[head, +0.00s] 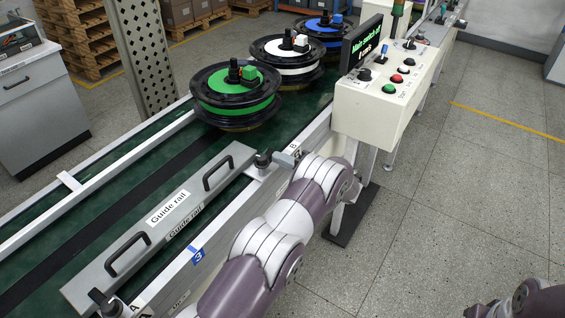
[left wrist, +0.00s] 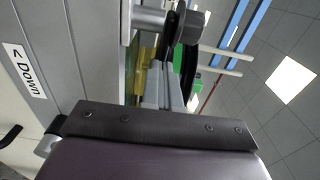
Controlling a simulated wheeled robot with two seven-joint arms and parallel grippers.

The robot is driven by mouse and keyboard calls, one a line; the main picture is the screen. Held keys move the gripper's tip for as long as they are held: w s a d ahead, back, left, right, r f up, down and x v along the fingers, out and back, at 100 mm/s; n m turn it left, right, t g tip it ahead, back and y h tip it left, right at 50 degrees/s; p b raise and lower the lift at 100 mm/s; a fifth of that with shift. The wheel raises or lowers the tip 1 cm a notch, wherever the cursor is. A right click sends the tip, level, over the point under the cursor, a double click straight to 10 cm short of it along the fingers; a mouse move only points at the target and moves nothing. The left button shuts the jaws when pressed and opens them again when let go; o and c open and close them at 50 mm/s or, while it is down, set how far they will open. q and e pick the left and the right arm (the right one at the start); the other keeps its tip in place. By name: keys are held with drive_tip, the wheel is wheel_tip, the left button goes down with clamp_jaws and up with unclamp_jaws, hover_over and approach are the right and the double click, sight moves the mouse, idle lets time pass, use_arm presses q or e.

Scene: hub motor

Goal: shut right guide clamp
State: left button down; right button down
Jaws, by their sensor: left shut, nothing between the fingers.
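The right guide clamp (head: 262,161) is a small metal fitting with a dark knob at the far end of the guide rail, by the letter B. The guide rail (head: 165,228) is a long grey bar with two black handles along the conveyor edge. The left guide clamp (head: 104,302) is at the near end by the letter A. My left gripper (head: 281,158) is shut and empty, just right of the right clamp; I cannot tell if it touches. In the left wrist view, a dark round knob (left wrist: 190,26) shows beyond the gripper. Whether the right clamp is closed is unclear.
A control box (head: 385,100) with buttons and a display stands just beyond my left arm. A reel with green sides (head: 236,95) sits on the conveyor (head: 70,235), with white and blue reels behind it.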

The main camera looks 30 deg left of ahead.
use_arm(q)
drive_tip(key=shift+w+a+b, duration=0.4)
drive_tip(key=shift+a, duration=0.25)
drive_tip(key=shift+w+a, duration=0.1)
drive_tip(key=shift+a, duration=0.1)
idle(0.3)
